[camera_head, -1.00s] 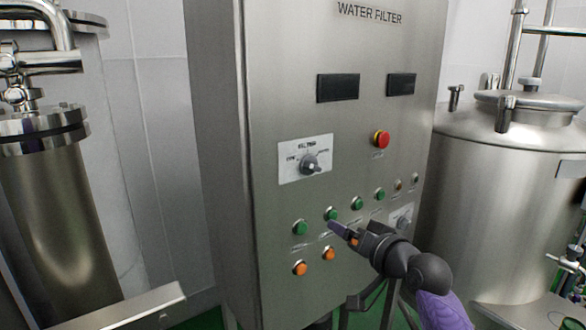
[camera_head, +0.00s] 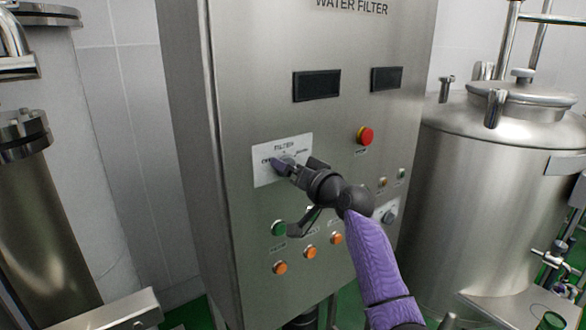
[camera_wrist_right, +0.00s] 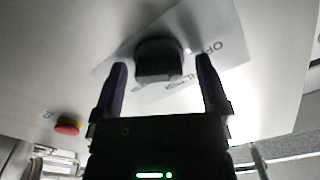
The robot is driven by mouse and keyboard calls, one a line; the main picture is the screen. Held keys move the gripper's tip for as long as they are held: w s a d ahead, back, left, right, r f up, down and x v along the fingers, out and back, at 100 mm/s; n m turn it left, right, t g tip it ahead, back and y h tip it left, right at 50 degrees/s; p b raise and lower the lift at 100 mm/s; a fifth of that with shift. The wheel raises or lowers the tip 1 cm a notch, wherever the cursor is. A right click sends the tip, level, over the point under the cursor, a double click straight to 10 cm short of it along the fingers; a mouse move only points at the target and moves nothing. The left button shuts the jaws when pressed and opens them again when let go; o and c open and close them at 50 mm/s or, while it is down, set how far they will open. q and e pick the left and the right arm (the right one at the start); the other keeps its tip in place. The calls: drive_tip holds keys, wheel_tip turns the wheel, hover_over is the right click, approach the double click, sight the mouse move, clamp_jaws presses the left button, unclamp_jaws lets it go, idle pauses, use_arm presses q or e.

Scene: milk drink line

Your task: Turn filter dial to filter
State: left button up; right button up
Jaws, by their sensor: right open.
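The filter dial is a dark knob on a white label plate (camera_head: 266,172) marked FILTER, on the front of the steel water filter cabinet. In the right wrist view the dial knob (camera_wrist_right: 158,62) sits between and just beyond the fingertips. My right gripper (camera_head: 283,164) is at the dial in the head view and covers most of the knob. In the right wrist view the right gripper (camera_wrist_right: 160,75) is open, one finger on each side of the knob. I cannot tell whether the fingers touch it. The dial's pointer direction is hidden. My left gripper is not in view.
A red button (camera_head: 365,136) is right of the dial. A green button (camera_head: 279,228) and orange buttons (camera_head: 280,267) are below, partly behind my arm. Two dark displays (camera_head: 317,85) are above. A steel tank (camera_head: 490,180) stands at right, a steel cylinder (camera_head: 40,220) at left.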

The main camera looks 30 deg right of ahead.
drive_tip(key=shift+c, duration=0.4)
drive_tip(key=c, duration=1.1)
drive_tip(key=shift+c, duration=0.2)
drive_tip(key=m+p, duration=0.5)
drive_tip(key=m, duration=0.3)
drive_tip(key=shift+d+r+m, duration=0.1)
drive_tip(key=shift+r+m, duration=0.05)
drive_tip(key=shift+m, duration=0.15)
drive_tip(key=shift+m+p, duration=0.65)
drive_tip(key=shift+m, duration=0.85)
